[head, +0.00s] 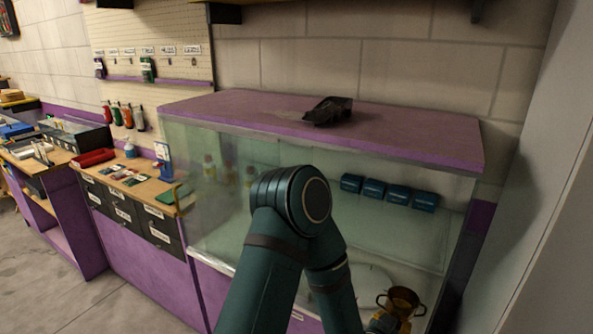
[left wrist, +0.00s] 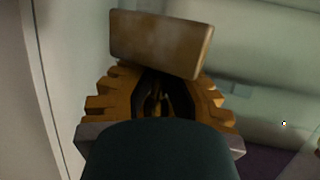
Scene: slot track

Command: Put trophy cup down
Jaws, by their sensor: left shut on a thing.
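The trophy cup (head: 401,301) is gold with two handles and shows at the bottom right of the head view, in front of or within the glass case; I cannot tell which. My left gripper (head: 384,322) has orange fingers and is shut on the cup at its lower side; the frame edge cuts it off. In the left wrist view the fingers (left wrist: 155,100) are close together, with dark and gold parts between them. A tan block-like piece (left wrist: 161,43) lies just beyond them; I cannot tell what it is. My right gripper is not in view.
A glass case (head: 215,215) with a purple top (head: 410,130) stands ahead, bearing a dark object (head: 328,110). Several blue boxes (head: 398,198) sit inside it. A pale round disc (head: 368,279) is left of the cup. A grey panel (head: 545,230) borders the right.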

